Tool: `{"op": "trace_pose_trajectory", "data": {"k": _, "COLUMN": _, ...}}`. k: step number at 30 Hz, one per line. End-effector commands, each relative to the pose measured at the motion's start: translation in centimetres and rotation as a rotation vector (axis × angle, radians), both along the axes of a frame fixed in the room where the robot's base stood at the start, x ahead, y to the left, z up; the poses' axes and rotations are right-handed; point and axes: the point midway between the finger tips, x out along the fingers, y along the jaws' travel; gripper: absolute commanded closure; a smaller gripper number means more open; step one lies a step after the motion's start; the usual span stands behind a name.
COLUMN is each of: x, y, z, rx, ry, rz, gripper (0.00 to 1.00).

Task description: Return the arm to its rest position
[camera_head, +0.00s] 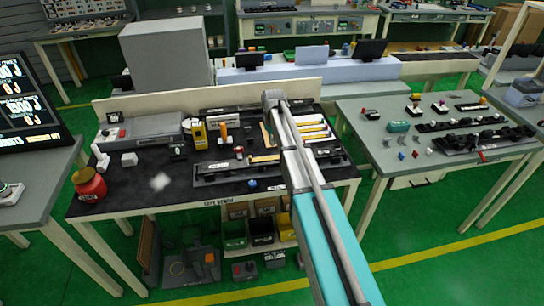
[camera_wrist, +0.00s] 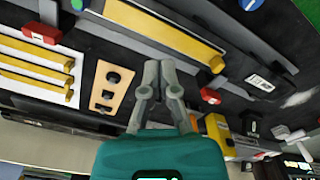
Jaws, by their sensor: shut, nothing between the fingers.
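My gripper (camera_wrist: 162,68) shows in the wrist view with its two grey fingers drawn together and nothing between them. It is over the dark workbench top (camera_head: 135,188). My arm reaches from the lower right of the head view out across the bench, and it hides the gripper's fingers there. A white sheet with several yellow strips (camera_wrist: 35,68) lies left of the fingers in the wrist view. A tan plate with black parts (camera_wrist: 110,88) is just left of the fingertips. A black rail with a yellow strip (camera_wrist: 165,38) lies beyond them.
A yellow tool (camera_head: 199,135) and an orange-handled one stand on the bench. A red jar (camera_head: 89,184) is at its left front, a grey box (camera_head: 140,129) at its back left. A side table (camera_head: 365,150) with parts is on the right.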

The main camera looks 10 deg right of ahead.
Motion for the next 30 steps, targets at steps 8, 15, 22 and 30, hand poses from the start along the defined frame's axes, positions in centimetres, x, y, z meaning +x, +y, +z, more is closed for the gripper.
{"op": "trace_pose_trajectory", "data": {"k": 8, "x": 0.0, "y": 0.0, "z": 0.0, "rx": 0.000, "ry": 0.000, "rz": 0.000, "gripper": 1.00}}
{"op": "trace_pose_trajectory", "data": {"k": 15, "x": -0.5, "y": 0.0, "z": 0.0, "rx": 0.000, "ry": 0.000, "rz": -0.005, "gripper": 1.00}}
{"op": "trace_pose_trajectory", "data": {"k": 22, "x": -4.5, "y": 0.0, "z": 0.0, "rx": 0.000, "ry": 0.000, "rz": -0.067, "gripper": 1.00}}
{"op": "trace_pose_trajectory", "data": {"k": 30, "x": -14.1, "y": 0.0, "z": 0.0, "rx": -0.001, "ry": 0.001, "rz": -0.229, "gripper": 1.00}}
